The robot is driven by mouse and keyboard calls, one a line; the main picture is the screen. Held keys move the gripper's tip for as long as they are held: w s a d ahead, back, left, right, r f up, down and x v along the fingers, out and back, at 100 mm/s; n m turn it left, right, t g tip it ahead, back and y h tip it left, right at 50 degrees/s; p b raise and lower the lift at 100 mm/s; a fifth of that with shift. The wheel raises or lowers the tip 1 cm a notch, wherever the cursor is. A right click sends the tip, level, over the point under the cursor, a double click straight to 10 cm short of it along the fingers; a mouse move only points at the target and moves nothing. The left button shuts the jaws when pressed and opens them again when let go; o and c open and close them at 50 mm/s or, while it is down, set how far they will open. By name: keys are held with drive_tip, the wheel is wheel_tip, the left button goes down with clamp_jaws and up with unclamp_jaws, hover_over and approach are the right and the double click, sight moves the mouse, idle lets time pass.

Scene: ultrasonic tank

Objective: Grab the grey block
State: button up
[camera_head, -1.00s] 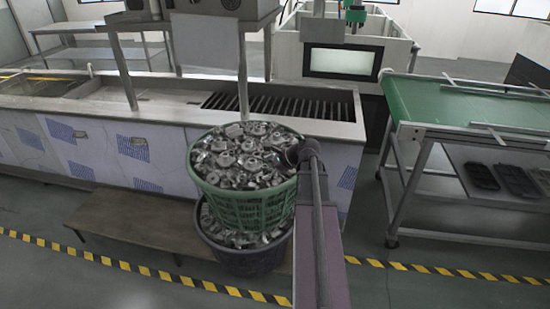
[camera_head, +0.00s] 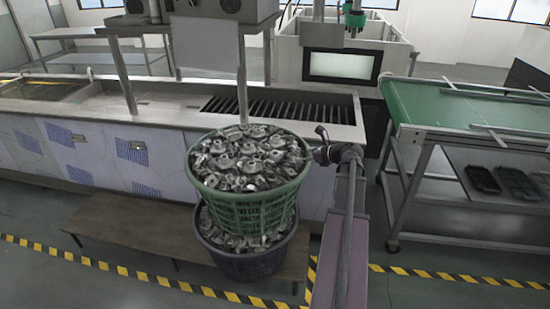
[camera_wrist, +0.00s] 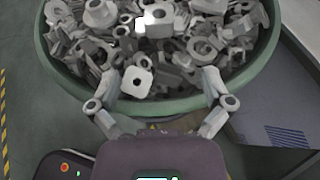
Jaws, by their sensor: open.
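Many grey metal pieces fill a green basket (camera_head: 244,205), heaped to its rim. I cannot tell which one is the grey block. In the wrist view a light grey blocky piece with a dark hole (camera_wrist: 137,83) lies near the basket's near rim, between my fingers in the picture. My gripper (camera_wrist: 160,88) is open and empty, its two fingers spread over the near rim (camera_wrist: 165,108). In the head view my gripper (camera_head: 321,143) is small and dark, just right of the basket.
A dark basket (camera_head: 245,265) with more metal pieces stands under the green one. A low brown bench (camera_head: 140,228) and the long metal tank (camera_head: 160,112) are behind and left. A green-topped table (camera_head: 465,106) stands right. Yellow-black tape marks the floor.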

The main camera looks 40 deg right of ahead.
sight(279, 155)
drive_tip(key=b+x, duration=0.3)
drive_tip(key=x, duration=0.4)
drive_tip(key=shift+w+f, duration=0.25)
drive_tip(key=shift+w+a+f, duration=0.1)
drive_tip(key=shift+w+a, duration=0.15)
drive_tip(key=shift+w, duration=0.25)
drive_tip(key=shift+b+x, duration=1)
drive_tip(key=shift+x, duration=1.55)
drive_tip(key=shift+c, duration=0.2)
drive_tip(key=c, duration=1.2)
